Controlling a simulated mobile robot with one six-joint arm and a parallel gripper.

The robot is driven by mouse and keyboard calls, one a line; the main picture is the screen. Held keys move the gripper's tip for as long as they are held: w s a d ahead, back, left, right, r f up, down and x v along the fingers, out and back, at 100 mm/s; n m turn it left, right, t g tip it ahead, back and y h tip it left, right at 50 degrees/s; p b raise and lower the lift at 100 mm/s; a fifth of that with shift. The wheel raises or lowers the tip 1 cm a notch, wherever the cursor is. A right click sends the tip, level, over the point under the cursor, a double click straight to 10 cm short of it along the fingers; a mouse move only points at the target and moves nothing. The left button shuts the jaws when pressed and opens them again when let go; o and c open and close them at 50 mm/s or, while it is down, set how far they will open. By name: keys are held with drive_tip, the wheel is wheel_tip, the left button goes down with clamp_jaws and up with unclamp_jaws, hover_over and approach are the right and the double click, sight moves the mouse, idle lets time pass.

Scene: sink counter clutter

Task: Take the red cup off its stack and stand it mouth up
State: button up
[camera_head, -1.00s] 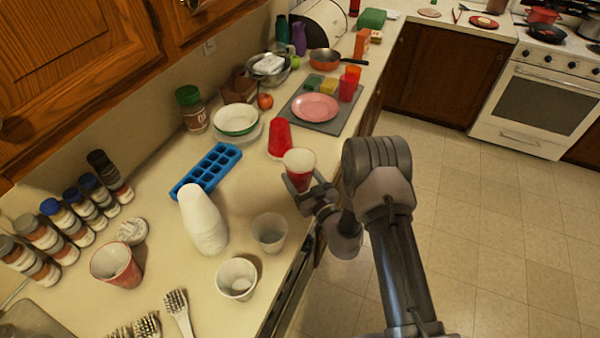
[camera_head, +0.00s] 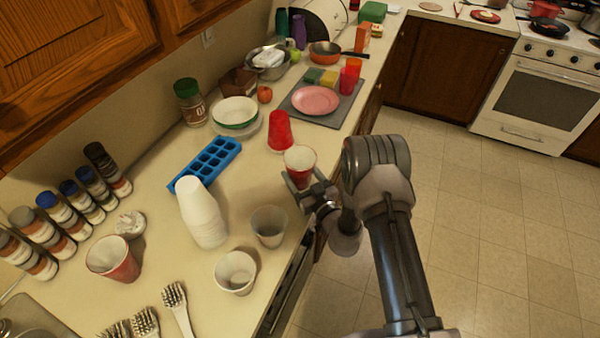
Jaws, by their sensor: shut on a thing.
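My gripper (camera_head: 312,190) is at the counter's front edge, shut on a red cup (camera_head: 300,168) with a white inside. This cup is mouth up, with its open rim facing upward; whether its base touches the counter is hidden by the fingers. Just behind it, another red cup (camera_head: 280,132) stands mouth down on the counter, apart from the held one. A further red cup (camera_head: 113,259) with a white inside stands mouth up at the left front. A white cup stack (camera_head: 203,213) stands mouth down in the middle.
Two pale cups, one greyish (camera_head: 269,227) and one white (camera_head: 235,272), stand in front of the held cup. A blue ice tray (camera_head: 206,165), a bowl (camera_head: 236,112) and a pink plate (camera_head: 315,100) lie behind. Brushes (camera_head: 174,300) lie at front; spice jars (camera_head: 80,192) line the left.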

drive_tip(key=o, duration=1.4)
drive_tip(key=shift+c, duration=0.2)
drive_tip(key=p+v, duration=0.1)
drive_tip(key=v, duration=1.6)
drive_tip(key=shift+s+d, duration=0.15)
